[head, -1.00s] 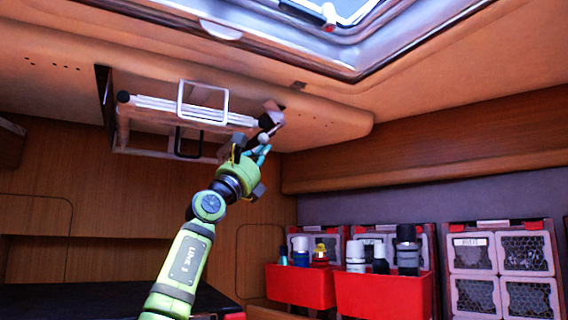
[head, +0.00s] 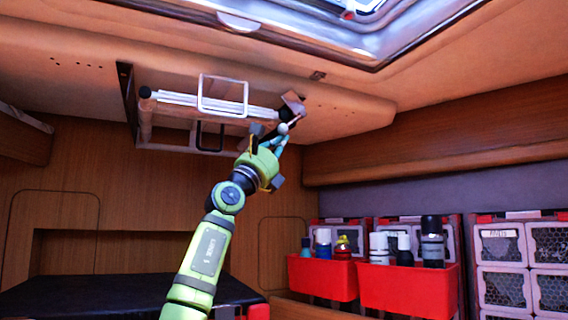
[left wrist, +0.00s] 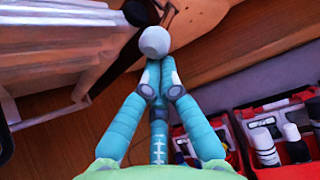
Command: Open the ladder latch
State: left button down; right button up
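The folded ladder (head: 172,97), with pale rails and a wooden side, is stowed under the ceiling panel. Its latch (head: 288,114) is a dark piece at the right end with a pale round knob (head: 283,128). In the left wrist view the knob (left wrist: 154,40) is directly beyond my fingertips. My left gripper (head: 281,141) reaches up from below with its teal fingers drawn together at the knob; it also shows in the left wrist view (left wrist: 157,68). The knob partly hides the fingertips, and I cannot tell whether they touch it. My right gripper is out of view.
A white loop (head: 223,76) and a dark loop (head: 197,137) stick out from the ladder. Red bins (head: 408,290) with bottles stand at lower right, beside mesh-fronted racks (head: 503,250). A framed ceiling opening (head: 375,45) is above right. The space below the ladder is open.

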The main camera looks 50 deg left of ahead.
pick_arm(q)
jog(key=v, duration=1.1)
jog(key=shift+s+f, duration=0.25)
jog(key=shift+d+f, duration=0.1)
